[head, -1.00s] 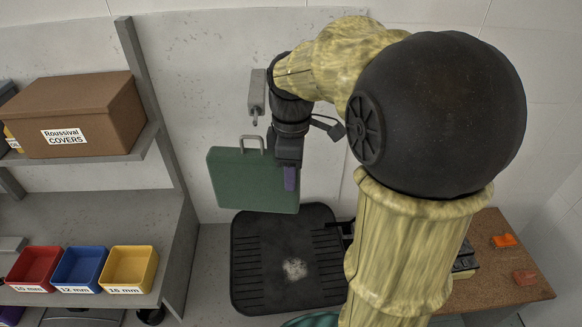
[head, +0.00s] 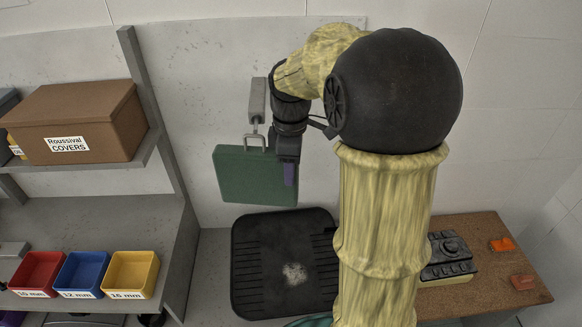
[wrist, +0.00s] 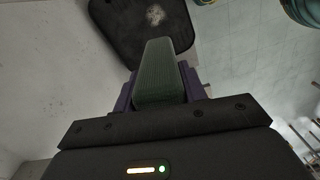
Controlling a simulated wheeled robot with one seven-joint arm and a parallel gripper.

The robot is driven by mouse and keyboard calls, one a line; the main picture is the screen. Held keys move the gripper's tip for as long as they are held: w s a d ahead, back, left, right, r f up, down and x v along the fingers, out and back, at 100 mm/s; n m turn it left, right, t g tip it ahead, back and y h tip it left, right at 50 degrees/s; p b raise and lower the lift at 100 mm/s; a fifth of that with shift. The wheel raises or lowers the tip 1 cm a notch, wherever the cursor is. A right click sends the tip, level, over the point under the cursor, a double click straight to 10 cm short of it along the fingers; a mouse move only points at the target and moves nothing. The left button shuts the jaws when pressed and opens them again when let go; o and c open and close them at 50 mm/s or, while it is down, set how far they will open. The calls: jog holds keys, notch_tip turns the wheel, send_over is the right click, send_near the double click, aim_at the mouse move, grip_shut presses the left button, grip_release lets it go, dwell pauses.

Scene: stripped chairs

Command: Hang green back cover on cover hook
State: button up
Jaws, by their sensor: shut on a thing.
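The green back cover (head: 255,177) hangs upright from my gripper (head: 290,176) in the head view, with a grey metal loop (head: 254,141) on its top edge. My gripper is shut on the cover's right edge. In the wrist view the cover (wrist: 160,75) shows edge-on between the purple fingers of my gripper (wrist: 160,88). The cover hook (head: 257,104) is a grey bracket on the wall, with its lower tip just above or at the loop. I cannot tell whether the loop is around the hook's tip or in front of it.
A grey shelf (head: 160,226) at left holds a cardboard box (head: 78,118) and red, blue and yellow bins. A brown bench (head: 480,260) stands at right.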

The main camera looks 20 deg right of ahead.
jog(key=w+d+f+p, duration=0.1)
jog(key=w+d+p, duration=0.1)
jog(key=w+p, duration=0.2)
jog(key=shift+w+d+f, duration=0.2)
jog(key=shift+w+f, duration=0.2)
jog(key=shift+w, duration=1.5)
jog(key=shift+s, duration=0.15)
jog(key=o, duration=1.4)
jog(key=shift+c, duration=0.2)
